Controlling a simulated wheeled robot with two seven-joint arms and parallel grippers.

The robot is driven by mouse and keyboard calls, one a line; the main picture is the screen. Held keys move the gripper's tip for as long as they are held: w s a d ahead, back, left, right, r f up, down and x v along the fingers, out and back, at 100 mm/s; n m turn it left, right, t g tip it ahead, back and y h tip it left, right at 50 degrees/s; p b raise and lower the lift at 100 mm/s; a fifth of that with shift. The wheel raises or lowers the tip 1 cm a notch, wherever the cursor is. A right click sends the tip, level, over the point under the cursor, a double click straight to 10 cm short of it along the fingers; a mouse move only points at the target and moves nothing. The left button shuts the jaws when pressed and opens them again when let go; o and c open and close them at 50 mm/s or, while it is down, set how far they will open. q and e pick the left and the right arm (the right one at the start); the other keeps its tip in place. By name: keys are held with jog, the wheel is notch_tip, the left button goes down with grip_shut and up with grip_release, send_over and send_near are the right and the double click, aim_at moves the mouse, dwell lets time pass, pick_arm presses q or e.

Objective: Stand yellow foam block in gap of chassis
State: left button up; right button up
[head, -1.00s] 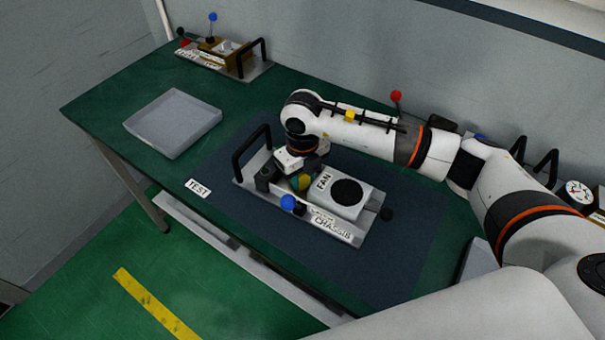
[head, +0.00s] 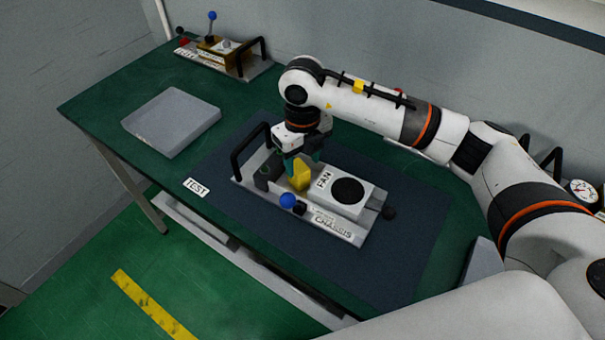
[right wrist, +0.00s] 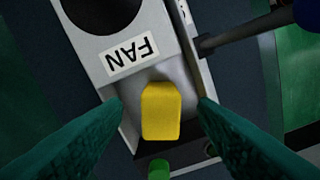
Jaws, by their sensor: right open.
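The yellow foam block (head: 300,176) stands upright in the chassis (head: 335,228), in the gap between the white fan box (head: 344,194) and the dark part at the left. It also shows in the right wrist view (right wrist: 160,111), below the FAN label. My right gripper (head: 302,158) is just above the block. In the right wrist view its two teal fingers (right wrist: 160,104) are apart on either side of the block, with clear space between each finger and the block. The block's lower end is hidden. My left gripper is not in view.
A grey tray (head: 172,122) lies on the green table (head: 110,100) at the left. Another unit with a black handle (head: 222,58) stands at the back. A blue knob (head: 288,201) and a black handle (head: 250,147) rise from the chassis. The dark mat in front is clear.

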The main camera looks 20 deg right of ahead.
aim_at(303, 171)
notch_tip(303, 171, up, 6)
jog(key=b, duration=0.1)
jog(key=shift+r, duration=0.25)
dwell(0.4)
